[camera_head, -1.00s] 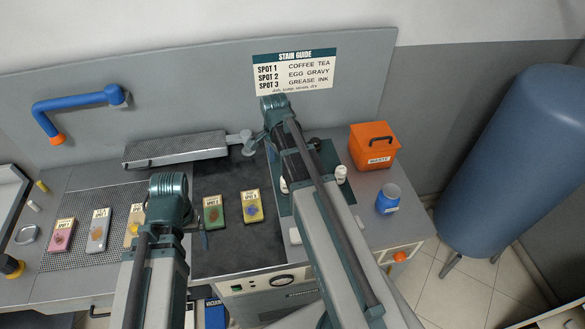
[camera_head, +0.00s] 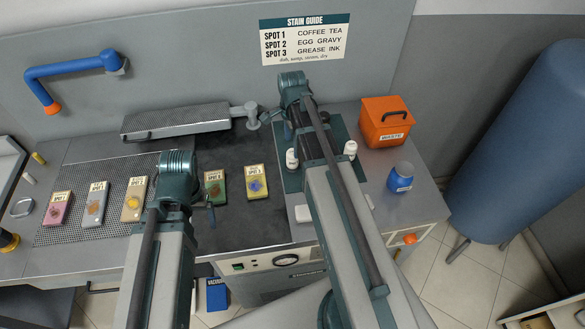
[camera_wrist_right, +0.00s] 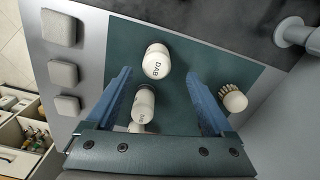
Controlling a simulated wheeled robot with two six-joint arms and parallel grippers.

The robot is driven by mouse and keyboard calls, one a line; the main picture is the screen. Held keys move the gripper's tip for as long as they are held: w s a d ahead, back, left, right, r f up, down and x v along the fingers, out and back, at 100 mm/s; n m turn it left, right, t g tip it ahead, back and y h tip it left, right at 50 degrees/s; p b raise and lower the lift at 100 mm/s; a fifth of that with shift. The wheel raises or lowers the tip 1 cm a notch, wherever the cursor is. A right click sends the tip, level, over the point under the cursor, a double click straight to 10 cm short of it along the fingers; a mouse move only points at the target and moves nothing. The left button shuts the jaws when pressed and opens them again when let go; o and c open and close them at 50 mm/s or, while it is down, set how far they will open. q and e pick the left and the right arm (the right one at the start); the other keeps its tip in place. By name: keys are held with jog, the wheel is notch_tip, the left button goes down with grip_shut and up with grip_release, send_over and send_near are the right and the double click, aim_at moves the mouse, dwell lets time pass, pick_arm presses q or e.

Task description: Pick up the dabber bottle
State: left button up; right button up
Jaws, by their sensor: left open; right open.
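In the right wrist view, a white bottle marked DAB (camera_wrist_right: 156,62) stands on a dark green mat (camera_wrist_right: 205,62), just ahead of my right gripper (camera_wrist_right: 159,76). A second white bottle with a DAB label (camera_wrist_right: 143,104) lies between the open blue fingers in that picture. No contact shows. In the head view, one white bottle (camera_head: 292,159) shows left of my right arm and another white item (camera_head: 350,149) right of it; I cannot match them surely. My right arm hides part of the mat. My left gripper (camera_head: 210,214) is open near the green stain card.
Stain cards (camera_head: 255,183) lie on the counter to the left. An orange waste box (camera_head: 386,123) and a blue jar (camera_head: 400,178) stand right of the mat. A brush (camera_wrist_right: 234,99) stands near the right finger. Pale square blocks (camera_wrist_right: 62,72) line the counter edge.

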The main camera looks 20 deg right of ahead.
aim_at(293, 158)
pick_arm(q)
jog(key=shift+f+b, duration=0.65)
jog(key=shift+f, duration=0.55)
pick_arm(e)
jog(key=shift+f, duration=1.15)
jog(key=shift+f, duration=0.1)
pick_arm(q)
notch_tip(293, 158, down, 5)
jog(key=b, duration=0.5)
jog(key=shift+f, duration=0.2)
pick_arm(e)
jog(key=f, duration=0.5)
jog(key=shift+s+f, duration=0.1)
jog(key=shift+s, duration=0.1)
pick_arm(q)
jog(key=shift+r, duration=0.1)
pick_arm(e)
grip_shut()
